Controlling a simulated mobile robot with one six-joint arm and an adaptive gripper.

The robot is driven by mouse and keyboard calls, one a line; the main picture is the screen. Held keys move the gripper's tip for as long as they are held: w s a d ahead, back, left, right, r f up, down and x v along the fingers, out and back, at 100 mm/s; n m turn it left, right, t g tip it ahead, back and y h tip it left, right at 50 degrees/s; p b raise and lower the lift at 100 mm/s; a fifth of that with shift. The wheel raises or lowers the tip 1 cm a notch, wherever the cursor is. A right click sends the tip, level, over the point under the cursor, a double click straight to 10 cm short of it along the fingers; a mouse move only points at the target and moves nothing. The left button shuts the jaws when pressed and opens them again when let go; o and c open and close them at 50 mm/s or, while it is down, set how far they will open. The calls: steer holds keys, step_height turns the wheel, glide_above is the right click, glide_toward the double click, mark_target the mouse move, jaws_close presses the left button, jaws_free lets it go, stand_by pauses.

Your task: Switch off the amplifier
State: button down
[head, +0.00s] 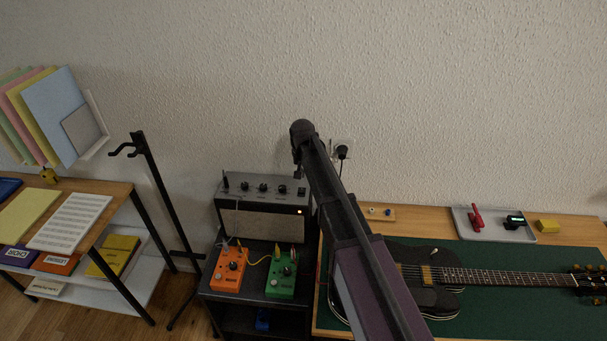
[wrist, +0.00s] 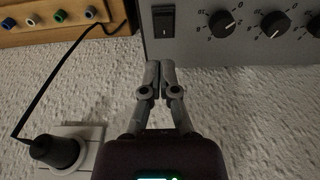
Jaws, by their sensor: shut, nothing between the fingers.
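The amplifier (head: 262,225) is a grey and black box with a row of dark knobs on top. In the head view my gripper (head: 298,172) is small above the amplifier's right end.
Orange (head: 229,270) and green (head: 281,274) pedals stand before the amplifier. A wall socket with a black plug (head: 342,151) is behind my arm. A guitar (head: 430,280) lies on the green mat at right. A black stand (head: 160,190) is at left.

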mark_target(303, 192)
step_height(303, 192, down, 2)
steer(key=shift+w+f+b, duration=0.15)
steer(key=shift+f+b, duration=0.1)
steer(key=shift+b, duration=0.7)
steer(key=shift+s+f+b, duration=0.4)
steer(key=shift+f+b, duration=0.4)
steer(key=shift+s+f+b, duration=0.35)
steer(key=shift+f+b, duration=0.4)
steer(key=shift+b, duration=0.05)
